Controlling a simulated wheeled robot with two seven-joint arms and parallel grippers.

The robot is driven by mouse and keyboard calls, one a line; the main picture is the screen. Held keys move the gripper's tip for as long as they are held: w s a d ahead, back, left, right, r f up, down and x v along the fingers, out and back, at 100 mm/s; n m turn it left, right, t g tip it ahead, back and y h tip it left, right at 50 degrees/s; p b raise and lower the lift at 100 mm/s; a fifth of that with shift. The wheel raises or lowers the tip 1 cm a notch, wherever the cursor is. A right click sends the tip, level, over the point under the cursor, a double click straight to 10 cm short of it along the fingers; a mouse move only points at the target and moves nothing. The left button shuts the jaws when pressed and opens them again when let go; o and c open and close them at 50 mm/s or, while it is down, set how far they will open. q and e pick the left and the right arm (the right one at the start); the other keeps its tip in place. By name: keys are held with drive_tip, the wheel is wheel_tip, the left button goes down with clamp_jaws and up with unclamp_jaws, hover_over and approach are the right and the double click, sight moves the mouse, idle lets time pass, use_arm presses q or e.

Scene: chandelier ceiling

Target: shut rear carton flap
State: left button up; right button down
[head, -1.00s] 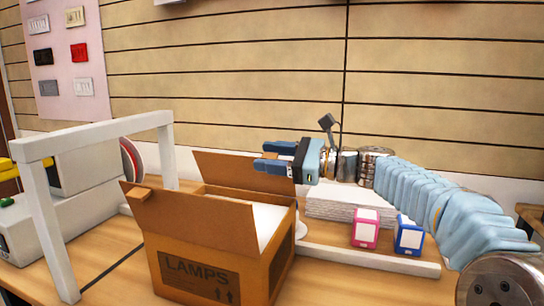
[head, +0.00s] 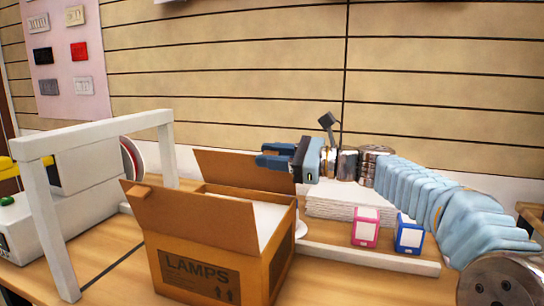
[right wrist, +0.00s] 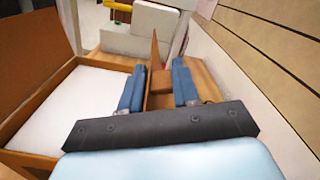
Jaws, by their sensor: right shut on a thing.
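The brown carton (head: 200,277), marked LAMPS, stands on the bench with white contents (head: 268,215) inside. Its rear flap (head: 235,172) stands up at the far side, and its front flap (head: 185,222) also stands raised. My right gripper (head: 262,155) is at the top right of the rear flap, shut on it. In the right wrist view the flap (right wrist: 154,62) shows nearly edge-on between the two fingers (right wrist: 158,88). The carton's open top (right wrist: 75,100) lies to the left there. My left gripper is not in view.
A white frame (head: 45,215) stands left of the carton. A white stack (head: 335,204), a pink-edged box (head: 366,228) and a blue-edged box (head: 409,234) stand at right, behind a white rail (head: 370,260). The slatted wall (head: 430,110) rises behind.

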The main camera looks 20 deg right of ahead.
drive_tip(key=shift+s+f, duration=0.1)
drive_tip(key=shift+s, duration=0.05)
drive_tip(key=s+a+f+n+b, duration=0.1)
drive_tip(key=n+b, duration=0.1)
drive_tip(key=s+f+n+b, duration=0.1)
drive_tip(key=n+b, duration=0.1)
drive_tip(key=b, duration=0.1)
drive_tip(key=shift+s+a, duration=0.3)
drive_tip(key=shift+a, duration=0.1)
drive_tip(key=shift+s+a+f+b, duration=0.6)
drive_tip(key=shift+s+f+b, duration=0.1)
drive_tip(key=shift+b, duration=0.15)
drive_tip(key=c, duration=0.9)
unclamp_jaws()
drive_tip(key=shift+d, duration=0.1)
